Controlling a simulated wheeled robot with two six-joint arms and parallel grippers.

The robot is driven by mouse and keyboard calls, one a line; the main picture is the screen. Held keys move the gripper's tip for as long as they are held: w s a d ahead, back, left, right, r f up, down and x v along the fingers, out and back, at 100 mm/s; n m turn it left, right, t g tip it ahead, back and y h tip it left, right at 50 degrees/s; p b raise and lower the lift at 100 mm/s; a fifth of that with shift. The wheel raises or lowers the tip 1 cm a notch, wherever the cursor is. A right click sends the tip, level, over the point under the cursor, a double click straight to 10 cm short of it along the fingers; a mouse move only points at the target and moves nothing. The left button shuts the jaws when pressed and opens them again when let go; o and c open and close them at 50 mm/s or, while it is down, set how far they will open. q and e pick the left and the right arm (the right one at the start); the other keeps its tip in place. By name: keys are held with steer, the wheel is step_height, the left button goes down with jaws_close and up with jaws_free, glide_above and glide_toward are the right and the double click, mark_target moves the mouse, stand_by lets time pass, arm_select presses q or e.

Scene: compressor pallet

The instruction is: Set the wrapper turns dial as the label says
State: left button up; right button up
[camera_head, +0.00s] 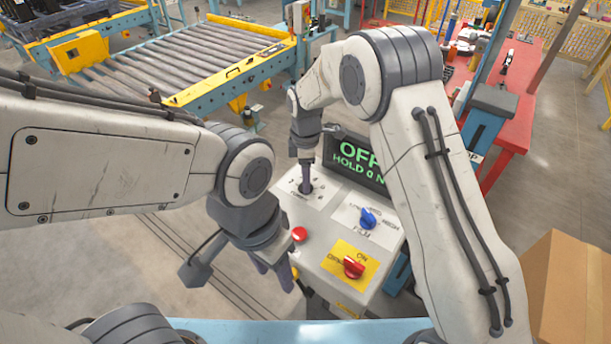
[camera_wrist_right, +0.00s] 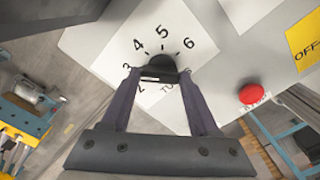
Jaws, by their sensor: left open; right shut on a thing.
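The turns dial (camera_wrist_right: 160,63) is a black knob on a white plate (camera_wrist_right: 110,40) printed with the numbers 2 to 6 around it. The word below it is partly hidden by a finger. My right gripper (camera_wrist_right: 158,75) is shut on the dial, with one dark finger on each side. In the head view my right gripper (camera_head: 305,185) points down at the dial plate at the panel's back left. Where the dial points is not clear. My left gripper (camera_head: 274,275) is open and empty, low in front of the panel's left side. I can read no label giving a setting.
The control panel (camera_head: 325,238) also carries a red button (camera_head: 299,234), a blue film knob (camera_head: 368,218), a red switch (camera_head: 353,267) on a yellow plate and a display (camera_head: 357,163) reading OFF. A roller conveyor (camera_head: 170,60) stands behind left; a cardboard box (camera_head: 575,290) is at right.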

steer(key=shift+r+n, duration=0.1)
steer(key=shift+n, duration=0.4)
steer(key=o, duration=1.4)
steer(key=shift+c, duration=0.2)
step_height(320, 180, up, 10)
steer(key=b, duration=0.2)
steer(key=shift+r, duration=0.2)
